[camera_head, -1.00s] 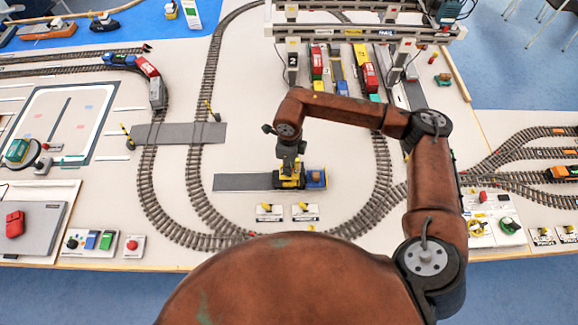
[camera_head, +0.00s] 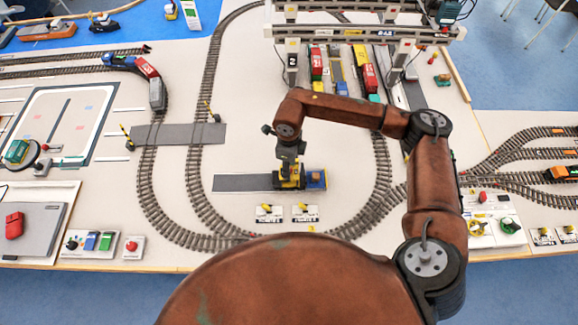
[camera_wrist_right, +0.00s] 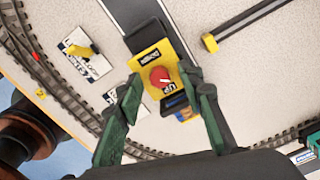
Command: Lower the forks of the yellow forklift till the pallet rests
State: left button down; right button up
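The yellow forklift (camera_head: 289,176) stands at the right end of a dark grey strip (camera_head: 242,182), in the middle of the board. In the right wrist view its yellow top (camera_wrist_right: 157,66) carries a round red knob (camera_wrist_right: 160,76) with a label beside it. Contact with the forklift is not visible. My left gripper is not in view.
Two small signs with yellow levers (camera_head: 269,213) (camera_head: 304,212) stand in front of the forklift. Curved railway track (camera_head: 205,195) runs around it. Grey gantry cranes (camera_head: 352,40) stand behind, over coloured wagons. A train (camera_head: 147,67) is on the back left track.

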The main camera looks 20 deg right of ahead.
notch_tip(320, 180, up, 12)
dwell(0.5)
jog(key=shift+f, duration=0.1)
dwell(0.4)
